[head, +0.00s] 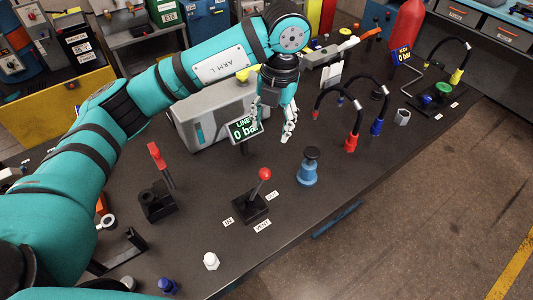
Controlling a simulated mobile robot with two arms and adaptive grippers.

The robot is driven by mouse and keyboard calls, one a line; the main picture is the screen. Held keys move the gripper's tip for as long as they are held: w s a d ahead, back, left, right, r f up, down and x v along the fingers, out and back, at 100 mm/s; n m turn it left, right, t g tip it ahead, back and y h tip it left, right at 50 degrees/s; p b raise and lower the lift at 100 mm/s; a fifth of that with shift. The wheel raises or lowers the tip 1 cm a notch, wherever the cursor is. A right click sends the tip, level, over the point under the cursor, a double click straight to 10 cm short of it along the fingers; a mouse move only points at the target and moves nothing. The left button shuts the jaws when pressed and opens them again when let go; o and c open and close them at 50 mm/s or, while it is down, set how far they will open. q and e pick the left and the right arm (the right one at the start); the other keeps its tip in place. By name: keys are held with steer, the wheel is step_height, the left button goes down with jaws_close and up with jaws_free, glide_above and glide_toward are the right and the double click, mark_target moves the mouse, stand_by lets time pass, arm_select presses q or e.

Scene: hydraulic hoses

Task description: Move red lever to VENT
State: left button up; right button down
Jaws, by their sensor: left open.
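The red lever (264,174) has a round red knob on a thin shaft rising from a black base (248,208) on the dark bench. Its shaft slants up and to the right in the head view. Small labels lie around the base: IN at the left, OUT at the upper right, and the VENT label (262,225) at the front. My left gripper (271,131) points down, open and empty, above and behind the knob and apart from it. My right gripper is not in view.
A display (243,130) reading "LINE 0 bar" stands beside my left gripper, in front of a grey case (205,125). A blue fitting with a black knob (308,170) stands right of the lever. A red-handled black device (158,200) stands left. Bench before the VENT label is mostly clear.

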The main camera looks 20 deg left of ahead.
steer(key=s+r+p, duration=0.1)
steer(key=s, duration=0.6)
arm_select(q)
steer(key=p, duration=0.2)
glide_above(266, 170)
step_height(266, 170, down, 10)
steer(key=shift+d+r, duration=0.15)
steer(key=shift+r, duration=0.1)
steer(key=f, duration=0.2)
steer(key=f+p, duration=0.1)
steer(key=f, duration=0.1)
steer(key=shift+s+a+f, duration=0.1)
steer(key=shift+a+f, duration=0.1)
steer(key=shift+f, duration=0.15)
steer(key=shift+f+p, duration=0.3)
steer(key=shift+f, duration=1)
jaws_close()
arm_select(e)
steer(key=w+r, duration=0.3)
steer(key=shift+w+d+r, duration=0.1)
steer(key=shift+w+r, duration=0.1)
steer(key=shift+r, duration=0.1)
